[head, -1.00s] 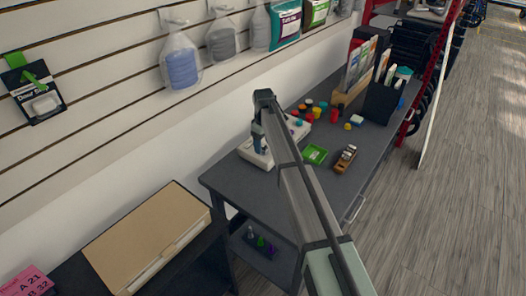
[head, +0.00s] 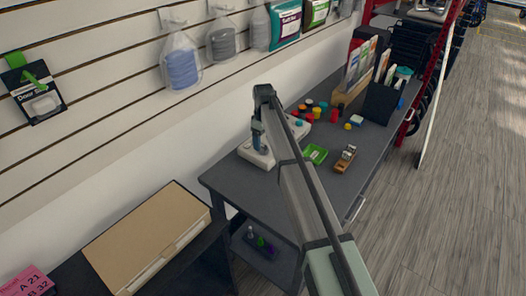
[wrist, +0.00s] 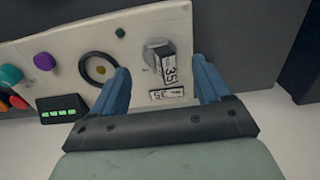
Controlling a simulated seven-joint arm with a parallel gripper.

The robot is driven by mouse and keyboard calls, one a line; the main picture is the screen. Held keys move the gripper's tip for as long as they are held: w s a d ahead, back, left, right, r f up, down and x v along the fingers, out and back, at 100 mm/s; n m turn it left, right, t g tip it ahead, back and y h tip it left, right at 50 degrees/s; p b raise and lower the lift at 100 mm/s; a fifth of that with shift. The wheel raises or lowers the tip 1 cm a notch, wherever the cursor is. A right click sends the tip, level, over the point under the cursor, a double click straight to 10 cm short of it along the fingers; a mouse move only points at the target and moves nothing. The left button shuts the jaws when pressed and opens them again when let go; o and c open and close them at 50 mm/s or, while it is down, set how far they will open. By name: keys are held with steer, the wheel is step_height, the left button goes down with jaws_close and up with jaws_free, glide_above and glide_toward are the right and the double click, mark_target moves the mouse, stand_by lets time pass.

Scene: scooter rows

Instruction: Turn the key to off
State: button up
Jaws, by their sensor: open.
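A grey key (wrist: 157,48) sits in a round switch on a pale control panel (wrist: 70,35) in the wrist view. A white tag marked 35 (wrist: 170,70) hangs from it, and a similar label (wrist: 167,94) lies just below. My gripper (wrist: 161,68) is open, with one blue finger on each side of the key and tag. I see no clear contact between the fingers and the key. In the head view my gripper (head: 257,138) is over the pale panel box (head: 250,153) on the dark workbench, and my arm hides much of the box. The key cannot be made out there.
On the panel, a black ring (wrist: 100,69), a purple button (wrist: 44,61) and a small green display (wrist: 60,112) lie left of the key. On the bench (head: 330,190) are a green tray (head: 315,153), a brown wooden object (head: 345,158) and several small coloured containers.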

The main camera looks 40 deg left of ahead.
steer(key=shift+r, duration=2.7)
steer(key=shift+d, duration=0.1)
